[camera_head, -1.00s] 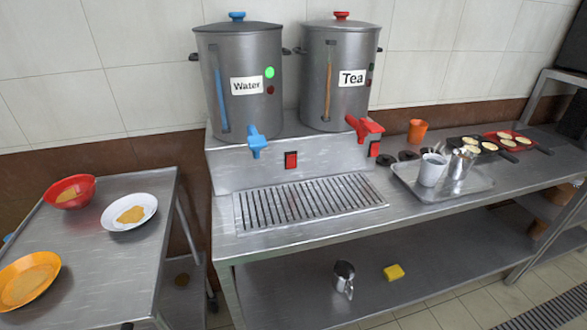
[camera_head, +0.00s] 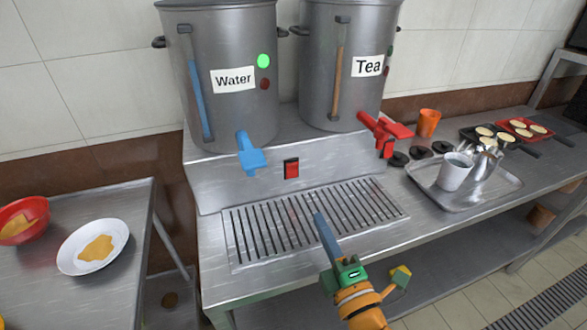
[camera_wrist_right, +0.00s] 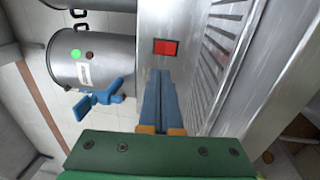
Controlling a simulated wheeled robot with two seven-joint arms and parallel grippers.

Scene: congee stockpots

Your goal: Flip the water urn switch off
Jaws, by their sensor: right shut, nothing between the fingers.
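The water urn (camera_head: 222,85) stands at the back with a "Water" label, a lit green light (camera_head: 263,61) and a dark red one below it. Its blue tap (camera_head: 249,153) hangs at the front. A red rocker switch (camera_head: 291,168) sits on the steel front panel, right of the blue tap. In the right wrist view the switch (camera_wrist_right: 165,47) lies beyond the fingertips. My right gripper (camera_head: 319,216) is shut and empty, above the drip grate and apart from the switch. In the right wrist view its blue fingers (camera_wrist_right: 161,76) are together. My left gripper is not in view.
The tea urn (camera_head: 345,70) with a red tap (camera_head: 384,130) stands to the right. The drip grate (camera_head: 234,240) lies below. A tray (camera_head: 425,190) with a cup is right. A side table with bowls is left.

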